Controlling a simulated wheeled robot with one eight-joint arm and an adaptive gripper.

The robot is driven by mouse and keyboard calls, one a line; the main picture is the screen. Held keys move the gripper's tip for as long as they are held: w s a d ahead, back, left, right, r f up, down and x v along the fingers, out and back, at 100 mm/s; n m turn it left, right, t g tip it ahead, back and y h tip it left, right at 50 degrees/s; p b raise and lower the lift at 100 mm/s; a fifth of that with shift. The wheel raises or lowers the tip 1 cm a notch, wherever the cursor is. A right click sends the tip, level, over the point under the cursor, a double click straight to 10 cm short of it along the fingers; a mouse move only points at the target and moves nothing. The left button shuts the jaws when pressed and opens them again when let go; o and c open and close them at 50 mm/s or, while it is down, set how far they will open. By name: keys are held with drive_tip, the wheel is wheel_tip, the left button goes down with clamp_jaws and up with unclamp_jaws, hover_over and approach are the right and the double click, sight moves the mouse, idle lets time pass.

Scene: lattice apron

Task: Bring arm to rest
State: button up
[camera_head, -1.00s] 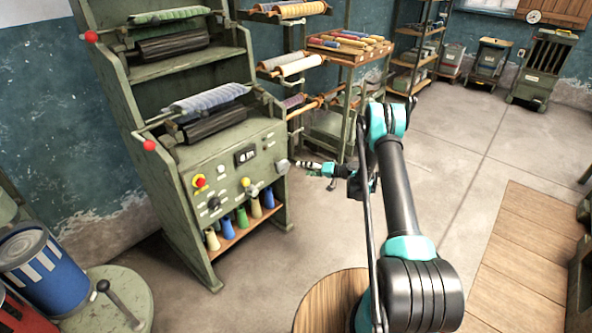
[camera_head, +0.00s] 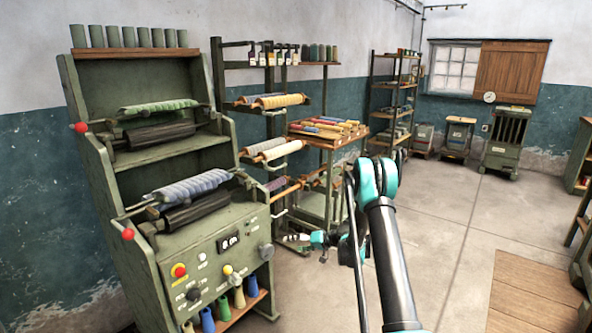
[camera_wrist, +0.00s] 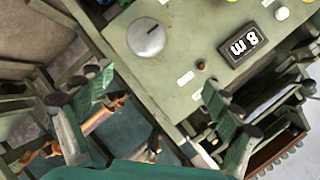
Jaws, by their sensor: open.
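My gripper (camera_head: 286,238) is at the right of the green machine (camera_head: 215,262), close to the grey knob (camera_head: 265,251) on its panel in the head view. It also shows in the wrist view (camera_wrist: 158,108), with its two green fingers spread wide apart and nothing between them. The wrist view looks at the panel turned on its side, with the grey knob (camera_wrist: 146,38) and the display (camera_wrist: 241,46) above the fingers. I cannot tell the exact gap between fingers and panel.
A shelf with rolls (camera_head: 278,150) and a wooden tray of coloured spools (camera_head: 327,130) stand behind my gripper. Open concrete floor (camera_head: 440,225) lies to the right, with a wooden platform (camera_head: 530,285) on it. Cabinets (camera_head: 505,145) stand along the far wall.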

drive_tip(key=s+d+r+m+h, duration=0.1)
drive_tip(key=s+d+r+h, duration=0.25)
drive_tip(key=s+r, duration=0.5)
drive_tip(key=s+d+r+h, duration=0.3)
drive_tip(key=s+d+r, duration=0.25)
drive_tip(key=s, duration=0.55)
drive_tip(key=s+d+h, duration=0.3)
drive_tip(key=s+d, duration=0.2)
drive_tip(key=s, duration=0.8)
drive_tip(key=s+d+m+h, duration=0.1)
drive_tip(key=s+d+h, duration=0.2)
drive_tip(key=s, duration=1)
drive_tip(key=d, duration=0.3)
drive_tip(key=shift+f+m+g, duration=0.25)
drive_tip(key=shift+m+g, duration=0.05)
